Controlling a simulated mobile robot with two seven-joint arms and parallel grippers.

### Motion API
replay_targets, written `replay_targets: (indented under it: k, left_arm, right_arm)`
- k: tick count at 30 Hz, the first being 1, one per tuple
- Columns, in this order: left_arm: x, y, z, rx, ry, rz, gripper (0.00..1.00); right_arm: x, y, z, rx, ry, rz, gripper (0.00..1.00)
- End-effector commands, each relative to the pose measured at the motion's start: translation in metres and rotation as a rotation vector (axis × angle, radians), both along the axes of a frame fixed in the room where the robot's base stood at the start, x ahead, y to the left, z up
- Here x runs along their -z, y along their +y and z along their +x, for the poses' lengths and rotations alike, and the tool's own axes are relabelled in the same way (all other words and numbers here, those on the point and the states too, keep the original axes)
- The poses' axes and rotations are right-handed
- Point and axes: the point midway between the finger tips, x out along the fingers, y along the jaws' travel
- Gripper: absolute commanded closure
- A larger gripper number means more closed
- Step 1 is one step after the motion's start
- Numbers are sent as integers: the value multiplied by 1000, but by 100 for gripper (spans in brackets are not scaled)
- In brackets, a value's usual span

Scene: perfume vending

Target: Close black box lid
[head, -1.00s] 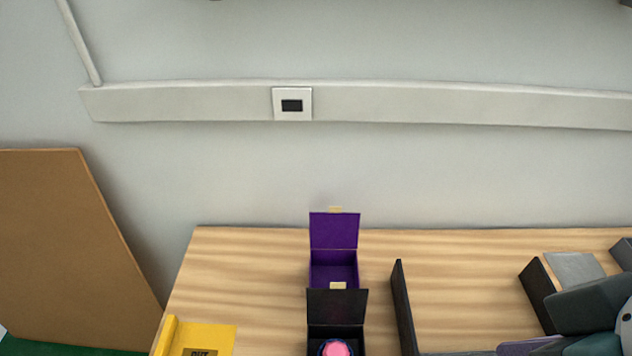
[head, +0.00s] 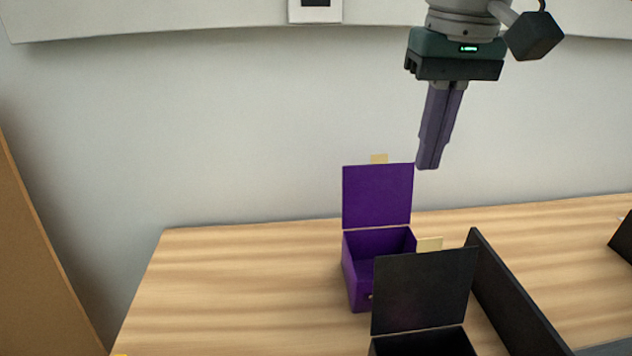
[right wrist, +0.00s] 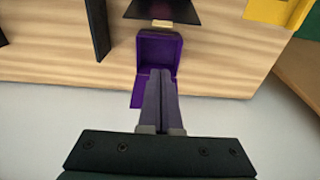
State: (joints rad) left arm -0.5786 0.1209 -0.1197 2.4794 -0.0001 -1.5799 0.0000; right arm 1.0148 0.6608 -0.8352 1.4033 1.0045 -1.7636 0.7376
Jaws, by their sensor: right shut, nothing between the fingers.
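The black box (head: 425,343) stands at the lower edge of the head view, cut off by the frame. Its black lid (head: 424,290) is open and upright, with a pale tab (head: 429,244) on its top edge. In the right wrist view the black lid (right wrist: 165,10) shows at the top. My right gripper (head: 428,167) is shut and empty, pointing down, above and behind the black box in the head view. Its fingers also show in the right wrist view (right wrist: 160,75). My left gripper is not in view.
An open purple box (head: 357,285) with its lid (head: 377,196) raised stands just behind the black box. A black divider panel (head: 510,295) runs along the right. A yellow box (right wrist: 270,10) shows in the right wrist view.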

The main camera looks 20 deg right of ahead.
Motion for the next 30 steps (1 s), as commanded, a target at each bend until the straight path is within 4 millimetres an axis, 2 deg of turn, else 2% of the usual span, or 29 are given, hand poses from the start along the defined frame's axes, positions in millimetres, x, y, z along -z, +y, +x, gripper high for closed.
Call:
replay_targets:
  k: [5,17,24,30]
  left_arm:
    - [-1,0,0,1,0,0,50]
    - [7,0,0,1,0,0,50]
    - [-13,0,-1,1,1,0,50]
    - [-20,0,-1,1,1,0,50]
  right_arm:
    - [19,0,1,2,4,1,100]
    - [97,-2,8,0,3,0,100]
    - [88,3,-14,-5,0,-1,100]
    - [86,6,-27,-4,-2,-1,100]
